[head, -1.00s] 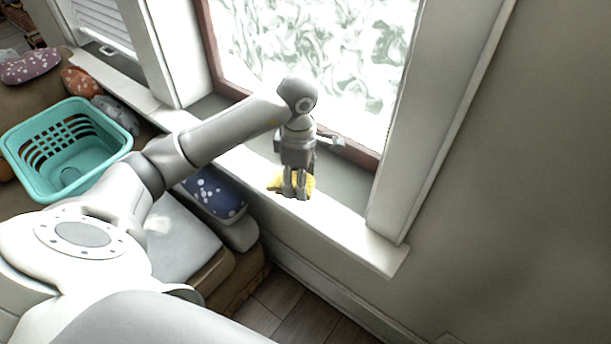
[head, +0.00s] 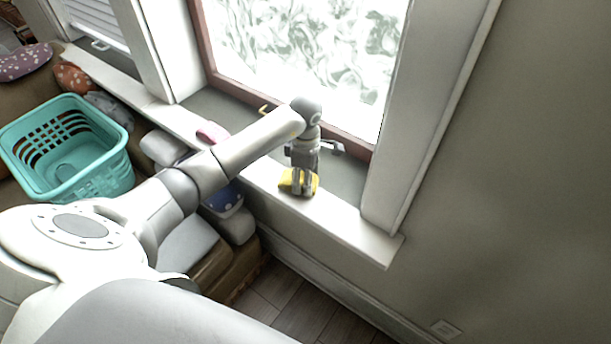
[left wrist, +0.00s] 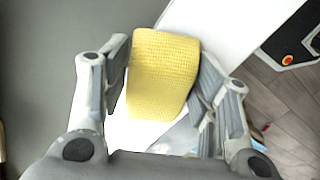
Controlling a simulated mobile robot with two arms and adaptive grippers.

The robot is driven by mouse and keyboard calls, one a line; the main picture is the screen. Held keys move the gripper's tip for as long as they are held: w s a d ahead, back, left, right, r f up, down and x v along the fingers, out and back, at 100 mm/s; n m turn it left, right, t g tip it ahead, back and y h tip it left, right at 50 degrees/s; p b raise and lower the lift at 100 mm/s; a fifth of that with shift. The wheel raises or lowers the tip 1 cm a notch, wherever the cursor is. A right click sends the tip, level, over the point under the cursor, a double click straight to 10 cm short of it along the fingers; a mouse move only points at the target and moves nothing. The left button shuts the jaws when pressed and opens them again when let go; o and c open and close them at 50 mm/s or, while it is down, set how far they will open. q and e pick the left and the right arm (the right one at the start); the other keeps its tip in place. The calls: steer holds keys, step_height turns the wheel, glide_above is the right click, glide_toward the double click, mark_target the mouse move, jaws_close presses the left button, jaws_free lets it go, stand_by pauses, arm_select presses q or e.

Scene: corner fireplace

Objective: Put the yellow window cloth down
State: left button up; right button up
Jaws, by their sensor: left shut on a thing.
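The yellow window cloth (head: 287,181) is at the white window sill in the head view, partly hidden by my left gripper (head: 302,190). In the left wrist view the cloth (left wrist: 162,75) is a yellow, textured, folded-looking block between the two fingers of my left gripper (left wrist: 160,92). The gripper is shut on it, with the sill (left wrist: 215,25) right below. I cannot tell whether the cloth touches the sill. My right gripper is not in view.
The sill (head: 355,233) is bare to the right of the gripper. The window frame (head: 352,148) stands close behind. A pink thing (head: 212,132) lies on the sill to the left. A teal basket (head: 68,188) stands at the left, and a blue cushion (head: 226,203) is below the sill.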

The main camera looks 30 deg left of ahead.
arm_select(q)
steer(key=shift+f, duration=0.1)
steer(key=o, duration=0.9)
step_height(320, 180, up, 12)
steer(key=shift+b, duration=0.45)
